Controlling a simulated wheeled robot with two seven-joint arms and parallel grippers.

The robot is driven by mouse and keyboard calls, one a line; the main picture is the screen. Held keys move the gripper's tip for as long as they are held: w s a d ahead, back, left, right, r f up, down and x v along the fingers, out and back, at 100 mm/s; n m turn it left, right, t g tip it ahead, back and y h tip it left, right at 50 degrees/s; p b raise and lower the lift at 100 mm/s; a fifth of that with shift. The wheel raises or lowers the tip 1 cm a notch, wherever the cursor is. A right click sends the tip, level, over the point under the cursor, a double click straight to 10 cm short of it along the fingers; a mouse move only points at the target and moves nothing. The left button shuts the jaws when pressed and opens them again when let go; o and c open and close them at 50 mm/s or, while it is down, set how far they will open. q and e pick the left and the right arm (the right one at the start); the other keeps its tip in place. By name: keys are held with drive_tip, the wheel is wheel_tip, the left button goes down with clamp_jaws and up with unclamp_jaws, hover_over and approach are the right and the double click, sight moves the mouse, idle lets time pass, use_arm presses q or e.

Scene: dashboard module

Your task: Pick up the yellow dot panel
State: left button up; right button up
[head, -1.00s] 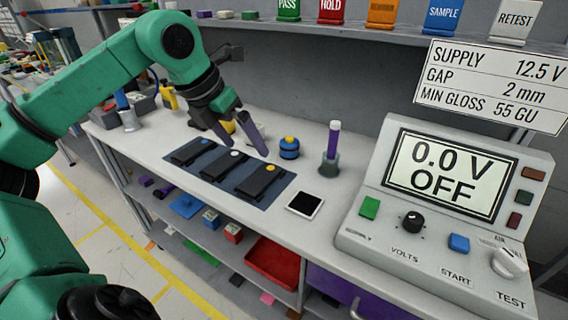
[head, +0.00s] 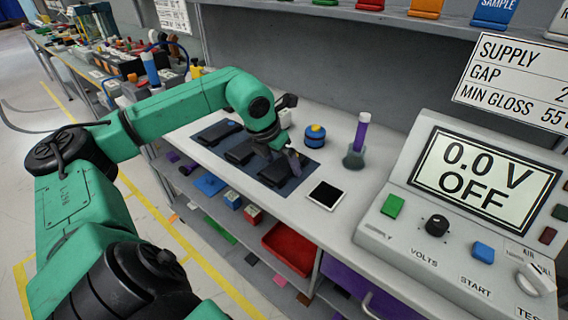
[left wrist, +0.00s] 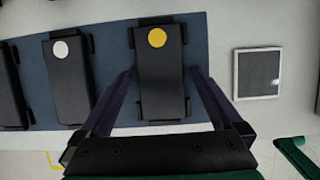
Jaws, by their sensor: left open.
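The yellow dot panel (left wrist: 162,85) is a black block with a yellow dot near its far end in the left wrist view. It lies on a dark blue mat (left wrist: 110,100). My left gripper (left wrist: 161,74) is open, with one finger on each side of the panel and nothing gripped. In the head view the gripper (head: 289,160) is over the right-end panel (head: 272,177), and its dot is hidden there. A white dot panel (left wrist: 70,85) lies to the left. My right gripper is not in view.
A white-framed grey square (left wrist: 257,73) lies right of the mat. The test console (head: 465,185) stands on the right.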

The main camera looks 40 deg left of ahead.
sight(281, 166)
use_arm(q)
drive_tip(key=c, duration=1.4)
drive_tip(key=shift+r, duration=0.15)
wheel_tip(281, 166, up, 20)
drive_tip(key=p, duration=0.8)
